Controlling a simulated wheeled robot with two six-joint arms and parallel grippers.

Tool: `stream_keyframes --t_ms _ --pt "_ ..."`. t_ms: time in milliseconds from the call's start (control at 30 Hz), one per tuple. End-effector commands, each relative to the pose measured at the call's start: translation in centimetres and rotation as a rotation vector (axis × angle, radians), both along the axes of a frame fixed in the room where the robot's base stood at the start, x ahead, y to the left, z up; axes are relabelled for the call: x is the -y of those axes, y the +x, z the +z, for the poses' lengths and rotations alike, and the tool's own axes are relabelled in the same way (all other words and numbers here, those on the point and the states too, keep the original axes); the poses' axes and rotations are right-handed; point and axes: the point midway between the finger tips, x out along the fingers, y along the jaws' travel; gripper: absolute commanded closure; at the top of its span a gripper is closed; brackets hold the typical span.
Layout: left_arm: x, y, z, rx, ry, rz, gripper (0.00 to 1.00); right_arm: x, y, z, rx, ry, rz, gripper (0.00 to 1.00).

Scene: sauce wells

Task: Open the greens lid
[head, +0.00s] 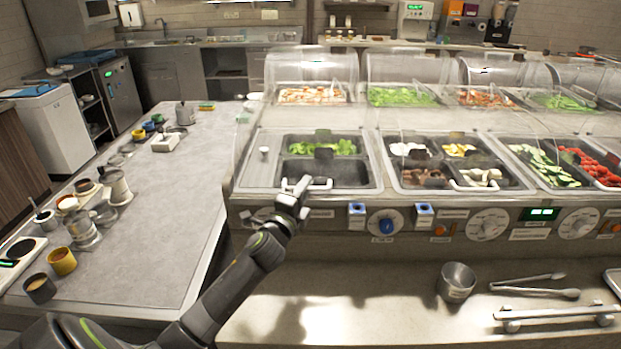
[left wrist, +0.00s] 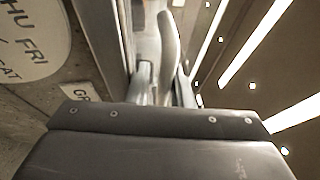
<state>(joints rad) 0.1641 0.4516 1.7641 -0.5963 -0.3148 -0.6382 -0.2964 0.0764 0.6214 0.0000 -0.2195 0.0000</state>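The greens lid (head: 273,180) is a clear cover lying down over the front left well of the counter. Chopped greens (head: 342,147) show through it at the back, with a dark, empty-looking pan in front of them. A pale bar handle (head: 322,184) is on its front edge. My left gripper (head: 297,188) is at the left part of this handle. In the left wrist view the curved handle (left wrist: 168,40) runs between the two fingers of my left gripper (left wrist: 164,88). Whether the fingers press on it is unclear. My right gripper is not in view.
More covered wells with vegetables (head: 545,165) continue to the right. Knobs (head: 385,223) line the front panel below. A metal cup (head: 456,281) and tongs (head: 530,285) lie on the lower shelf. A grey side table (head: 175,215) stands left.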

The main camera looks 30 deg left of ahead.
Motion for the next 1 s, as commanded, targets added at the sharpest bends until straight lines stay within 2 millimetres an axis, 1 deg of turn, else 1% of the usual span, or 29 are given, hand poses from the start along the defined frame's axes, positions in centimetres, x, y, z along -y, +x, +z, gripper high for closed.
stream_keyframes --t_ms 167,300,433,467,767,867,1000 --pt "0.0 0.0 0.0 -0.002 -0.001 0.002 0.8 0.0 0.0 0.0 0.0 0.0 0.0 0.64" --pt "0.0 0.0 0.0 -0.001 0.0 0.001 0.81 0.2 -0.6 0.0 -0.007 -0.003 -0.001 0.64" --pt "0.0 0.0 0.0 -0.001 0.0 0.001 0.98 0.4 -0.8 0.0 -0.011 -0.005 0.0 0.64" --pt "0.0 0.0 0.0 -0.001 0.0 0.001 1.0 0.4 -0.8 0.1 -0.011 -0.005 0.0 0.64" --pt "0.0 0.0 0.1 -0.001 0.0 0.002 1.0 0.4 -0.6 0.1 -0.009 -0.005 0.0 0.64" --pt "0.0 0.0 0.4 -0.001 0.0 0.002 1.0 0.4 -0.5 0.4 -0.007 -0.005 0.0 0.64" --pt "-0.1 0.1 1.7 0.0 0.0 0.002 1.0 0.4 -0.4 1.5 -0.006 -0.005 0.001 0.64"
